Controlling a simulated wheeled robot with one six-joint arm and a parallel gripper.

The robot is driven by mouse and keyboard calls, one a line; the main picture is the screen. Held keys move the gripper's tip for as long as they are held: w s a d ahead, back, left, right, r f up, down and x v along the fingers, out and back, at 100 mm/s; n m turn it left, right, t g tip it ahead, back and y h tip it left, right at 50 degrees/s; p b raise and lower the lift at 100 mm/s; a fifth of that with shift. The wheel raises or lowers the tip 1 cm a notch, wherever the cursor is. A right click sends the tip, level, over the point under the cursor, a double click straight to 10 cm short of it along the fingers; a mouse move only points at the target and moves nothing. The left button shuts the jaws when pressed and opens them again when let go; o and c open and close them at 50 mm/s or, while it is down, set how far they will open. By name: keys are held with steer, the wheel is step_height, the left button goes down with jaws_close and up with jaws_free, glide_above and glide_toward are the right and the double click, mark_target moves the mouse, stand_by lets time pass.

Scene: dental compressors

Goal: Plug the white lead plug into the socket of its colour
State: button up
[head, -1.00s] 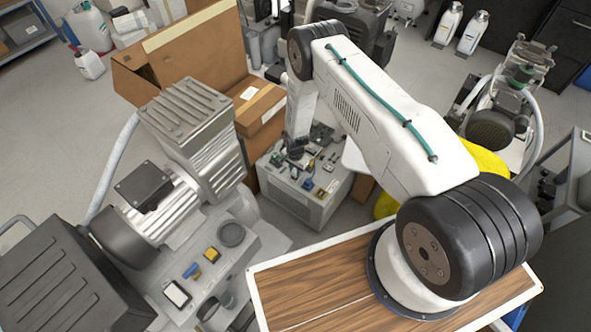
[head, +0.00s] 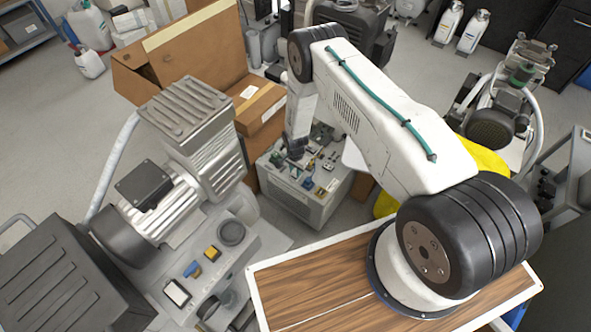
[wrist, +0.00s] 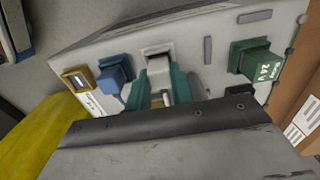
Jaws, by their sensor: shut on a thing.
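My gripper (wrist: 159,88), with teal fingers, is shut on the white lead plug (wrist: 158,70) in the wrist view. The plug lies just in front of the white socket (wrist: 157,48), whose upper frame and dark opening show above it. I cannot tell whether the plug touches the socket or enters it. In the head view my gripper (head: 295,153) is low over the light grey unit (head: 315,209); the plug is too small to tell there.
In the wrist view a blue plug (wrist: 113,77) sits left of the white socket. A yellow-framed socket (wrist: 76,80) is farther left, and a green plug (wrist: 257,64) is to the right. In the head view cardboard boxes (head: 205,55) and a large compressor (head: 190,150) stand left of my arm.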

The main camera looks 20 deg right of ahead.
steer(key=shift+f, duration=0.35)
steer(key=o, duration=1.4)
steer(key=shift+c, duration=0.2)
steer(key=shift+r, duration=0.1)
steer(key=shift+r, duration=3.45)
